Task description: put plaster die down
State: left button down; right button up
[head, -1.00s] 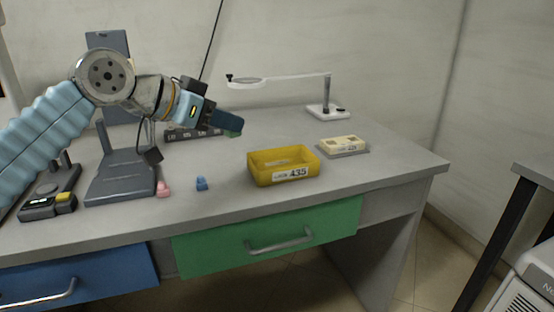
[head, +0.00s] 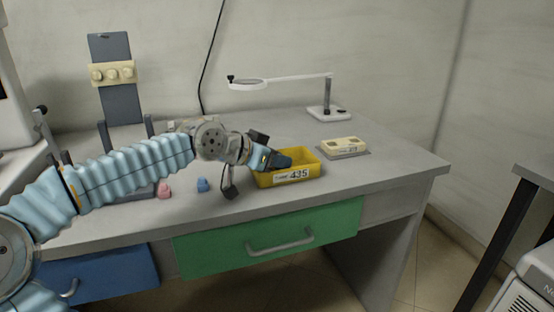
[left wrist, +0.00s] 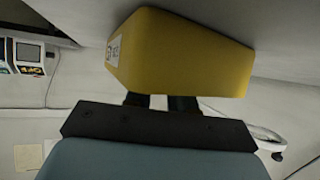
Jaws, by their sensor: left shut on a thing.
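My left gripper (head: 283,161) reaches into the open yellow tray (head: 291,177) labelled 435, over its left part. It is shut on the plaster die, which the tray wall and fingers hide now. In the left wrist view the yellow tray (left wrist: 185,55) fills the space in front of my gripper (left wrist: 161,102), and its wall covers the fingertips. I cannot tell whether the die touches the tray floor. My right gripper is not in view.
A small blue piece (head: 202,185) and a pink piece (head: 164,190) stand on the grey bench left of the tray. A cream box (head: 344,146) lies to the right, with a magnifier lamp (head: 328,109) behind. A grey stand (head: 123,100) holds cream casts (head: 113,72).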

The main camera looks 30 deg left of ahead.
pick_arm(q)
jog(key=shift+f, duration=0.1)
jog(key=shift+f, duration=0.15)
jog(key=c, duration=1.2)
grip_release()
jog(key=shift+r, duration=0.25)
jog(key=shift+s+a, duration=0.1)
jog(key=shift+s, duration=0.1)
jog(key=v, duration=1.1)
jog(key=shift+s+r, duration=0.2)
jog(key=shift+s, duration=0.05)
